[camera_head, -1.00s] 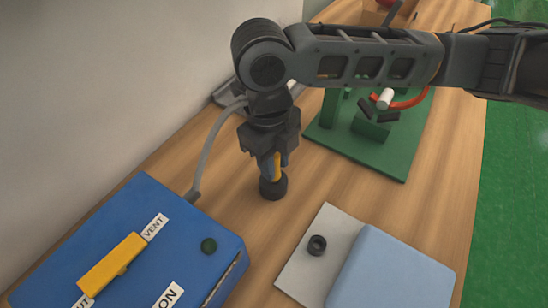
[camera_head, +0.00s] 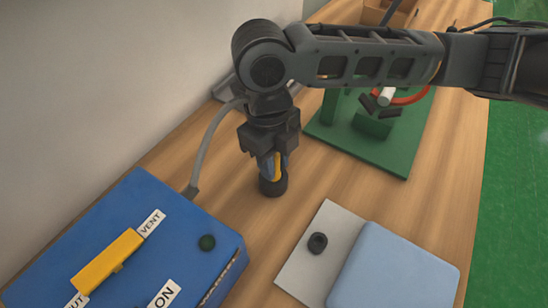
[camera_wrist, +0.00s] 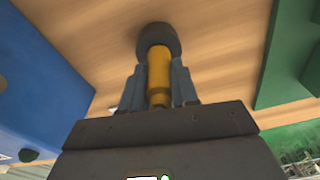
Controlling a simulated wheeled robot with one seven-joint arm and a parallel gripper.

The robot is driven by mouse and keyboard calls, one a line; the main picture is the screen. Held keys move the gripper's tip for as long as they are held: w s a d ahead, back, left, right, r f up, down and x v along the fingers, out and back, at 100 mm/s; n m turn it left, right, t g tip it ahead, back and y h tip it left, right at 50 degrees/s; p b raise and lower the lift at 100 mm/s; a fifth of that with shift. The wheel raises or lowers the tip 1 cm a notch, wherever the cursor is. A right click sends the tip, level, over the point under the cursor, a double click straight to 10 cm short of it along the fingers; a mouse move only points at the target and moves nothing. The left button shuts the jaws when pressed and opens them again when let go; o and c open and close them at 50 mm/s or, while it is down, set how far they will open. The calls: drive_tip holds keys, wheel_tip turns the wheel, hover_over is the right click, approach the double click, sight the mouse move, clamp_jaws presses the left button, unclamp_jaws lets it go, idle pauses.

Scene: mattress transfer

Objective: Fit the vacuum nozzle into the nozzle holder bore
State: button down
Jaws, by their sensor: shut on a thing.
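My gripper (camera_head: 272,165) points down over the wooden table and is shut on a yellow cylindrical shaft (camera_wrist: 158,75), which appears to be the vacuum nozzle. No bore opening is visible there. A grey hose (camera_head: 213,143) runs from near the blue box towards my gripper.
A blue box (camera_head: 75,235) with a yellow handle stands at left. A black ring (camera_head: 317,243) and pale blue block (camera_head: 395,270) lie on a white board (camera_head: 300,280) in front. A green base with fixtures (camera_head: 388,163) is at right. A wall borders the left.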

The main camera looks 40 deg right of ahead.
drive_tip(key=shift+f, duration=0.1)
drive_tip(key=c, duration=0.8)
unclamp_jaws()
drive_tip(key=shift+w+a+r, duration=0.1)
drive_tip(key=shift+w+r, duration=0.1)
drive_tip(key=shift+r, duration=1.75)
drive_tip(key=shift+w+r, duration=0.15)
drive_tip(key=shift+r, duration=1.8)
